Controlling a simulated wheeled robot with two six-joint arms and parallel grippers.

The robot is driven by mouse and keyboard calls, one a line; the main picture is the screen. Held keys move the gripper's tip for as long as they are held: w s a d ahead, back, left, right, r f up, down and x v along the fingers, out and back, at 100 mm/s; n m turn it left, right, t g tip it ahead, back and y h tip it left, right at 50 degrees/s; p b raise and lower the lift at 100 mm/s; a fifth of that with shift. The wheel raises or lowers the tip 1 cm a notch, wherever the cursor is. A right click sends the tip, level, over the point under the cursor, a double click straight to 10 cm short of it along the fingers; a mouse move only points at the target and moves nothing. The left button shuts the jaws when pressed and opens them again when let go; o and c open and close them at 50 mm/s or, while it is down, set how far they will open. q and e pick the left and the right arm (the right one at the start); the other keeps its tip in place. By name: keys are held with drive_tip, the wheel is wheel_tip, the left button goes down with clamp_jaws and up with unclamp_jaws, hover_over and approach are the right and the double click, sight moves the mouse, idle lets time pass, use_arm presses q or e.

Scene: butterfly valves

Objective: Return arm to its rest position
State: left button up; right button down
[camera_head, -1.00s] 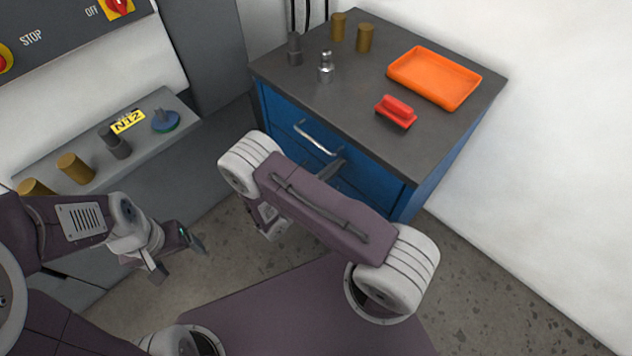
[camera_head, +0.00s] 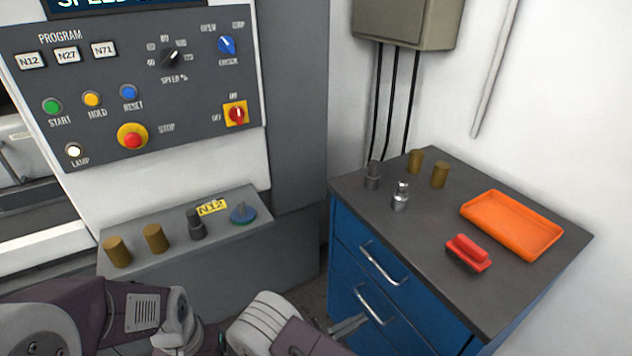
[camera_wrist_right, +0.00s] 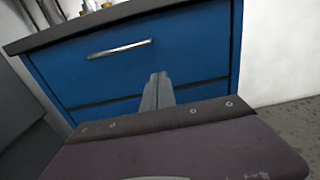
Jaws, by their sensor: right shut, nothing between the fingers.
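My right gripper (camera_head: 350,326) shows at the bottom of the head view, in front of the blue drawer cabinet (camera_head: 345,225). Its fingers are together with nothing between them. In the right wrist view, the closed fingers (camera_wrist_right: 157,90) point at the blue drawer front, below and right of a metal handle (camera_wrist_right: 119,49). I cannot tell the gap to the cabinet. My left arm is at the bottom left of the head view; its gripper (camera_head: 220,340) is mostly cut off and its fingers are not clear.
The cabinet's grey top holds an orange tray (camera_head: 512,224), a red-handled block (camera_head: 469,252) and several small cylinders. A grey ledge (camera_head: 250,240) with brass cylinders and a blue-green disc stands at left, below a control panel (camera_head: 190,85). White wall is at right.

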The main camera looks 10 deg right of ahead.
drive_tip(key=w+d+r+m+g+p, duration=0.2)
drive_tip(key=d+r+m+g+p, duration=0.35)
drive_tip(key=r, duration=0.55)
drive_tip(key=s+d+r+m+g+y+p, duration=0.4)
drive_tip(key=s+d+r+m+g+y, duration=0.3)
drive_tip(key=s+m, duration=0.25)
drive_tip(key=s+a+r+m+t+y+p, duration=0.1)
drive_tip(key=s+a+m+t+y+p, duration=0.1)
drive_tip(key=s+a+m+y, duration=0.3)
drive_tip(key=w+a+f+m+t+y, duration=0.2)
drive_tip(key=w+a+t+y, duration=0.2)
drive_tip(key=w+a+t, duration=0.1)
drive_tip(key=shift+w+a+f+m+y+b, duration=0.25)
drive_tip(key=shift+f+m+y+b, duration=0.05)
drive_tip(key=shift+f+y+b, duration=0.1)
